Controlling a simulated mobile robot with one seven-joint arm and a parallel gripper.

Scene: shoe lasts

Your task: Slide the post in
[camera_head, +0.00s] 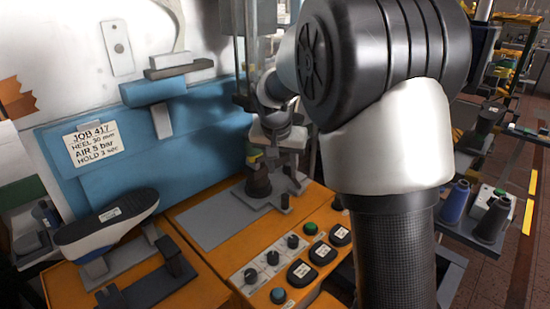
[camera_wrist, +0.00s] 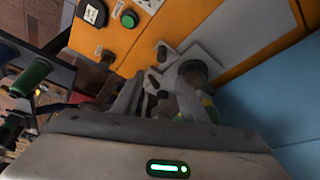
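A short dark post (camera_head: 258,181) stands on the grey fixture on top of the orange bench in the head view. A dark rounded post top (camera_wrist: 192,72) in a grey bracket (camera_wrist: 178,56) shows just beyond the fingers in the wrist view; I cannot tell if it is the same post. My gripper (camera_wrist: 162,98) points at this bracket, its two fingers apart. A small dark pin (camera_wrist: 152,82) shows near the gap, and I cannot tell whether anything touches the fingers. In the head view my gripper (camera_head: 279,138) is above the fixture, partly hidden by my arm.
Knobs and buttons (camera_head: 278,257) line the bench's front right. A blue panel (camera_head: 190,135) with a job card (camera_head: 94,142) rises behind. Thread spools (camera_head: 455,200) stand on a table at the right.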

